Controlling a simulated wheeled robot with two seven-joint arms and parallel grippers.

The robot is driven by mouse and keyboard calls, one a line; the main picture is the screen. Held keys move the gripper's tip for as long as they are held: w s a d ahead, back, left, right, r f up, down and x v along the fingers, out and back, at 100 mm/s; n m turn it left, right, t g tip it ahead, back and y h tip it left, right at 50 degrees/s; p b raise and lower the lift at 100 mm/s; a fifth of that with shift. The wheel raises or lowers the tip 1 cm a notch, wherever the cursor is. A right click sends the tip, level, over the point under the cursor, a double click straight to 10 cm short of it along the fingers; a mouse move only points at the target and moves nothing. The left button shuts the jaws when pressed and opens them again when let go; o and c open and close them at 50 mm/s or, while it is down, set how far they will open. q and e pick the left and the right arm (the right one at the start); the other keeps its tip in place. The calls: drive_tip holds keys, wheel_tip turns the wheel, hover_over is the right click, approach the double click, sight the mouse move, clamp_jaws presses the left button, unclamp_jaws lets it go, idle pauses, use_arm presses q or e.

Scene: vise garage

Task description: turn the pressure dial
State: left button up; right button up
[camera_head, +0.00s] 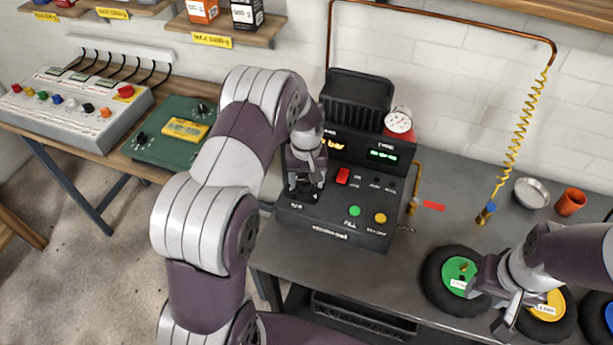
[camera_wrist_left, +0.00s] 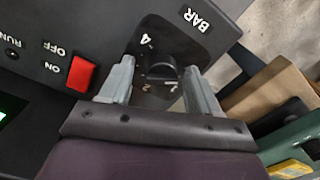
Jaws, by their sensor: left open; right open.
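The pressure dial (camera_wrist_left: 160,72) is a black round knob on a dark plate with printed numbers, below the label BAR in the left wrist view. It sits on the black compressor panel (camera_head: 335,222). My left gripper (camera_wrist_left: 158,85) is open, with one finger on each side of the dial; I cannot tell whether they touch it. In the head view my left gripper (camera_head: 305,190) is over the panel's left part and hides the dial. My right gripper (camera_head: 490,300) is open above the wheels at the lower right, apart from the panel.
A red switch (camera_head: 343,176), a green button (camera_head: 354,211) and a yellow button (camera_head: 380,218) sit close to the dial. Wheels with a green hub (camera_head: 459,271) and a yellow hub (camera_head: 550,303) are at right. A steel bowl (camera_head: 531,193) and orange cup (camera_head: 571,202) stand behind.

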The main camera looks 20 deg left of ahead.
use_arm(q)
drive_tip(key=shift+a+f, duration=0.15)
drive_tip(key=shift+a, duration=0.1)
drive_tip(key=c, duration=0.4)
drive_tip(key=shift+w, duration=0.1)
drive_tip(key=c, duration=0.6)
use_arm(e)
drive_tip(key=shift+w+a, duration=0.1)
drive_tip(key=shift+a, duration=0.15)
use_arm(q)
drive_tip(key=shift+m, duration=0.3)
use_arm(e)
drive_tip(key=shift+r, duration=0.1)
use_arm(q)
drive_tip(key=m, duration=0.3)
drive_tip(key=shift+d+m+p, duration=0.1)
drive_tip(key=shift+m+p, duration=0.2)
drive_tip(key=shift+p, duration=0.05)
drive_tip(key=m, duration=0.4)
drive_tip(key=m+p, duration=0.1)
drive_tip(key=m, duration=0.4)
drive_tip(key=shift+w+r+m, duration=0.1)
drive_tip(key=shift+r+m, duration=0.1)
drive_tip(key=shift+m, duration=2)
use_arm(e)
drive_tip(key=shift+d+r, duration=0.1)
drive_tip(key=shift+r, duration=0.75)
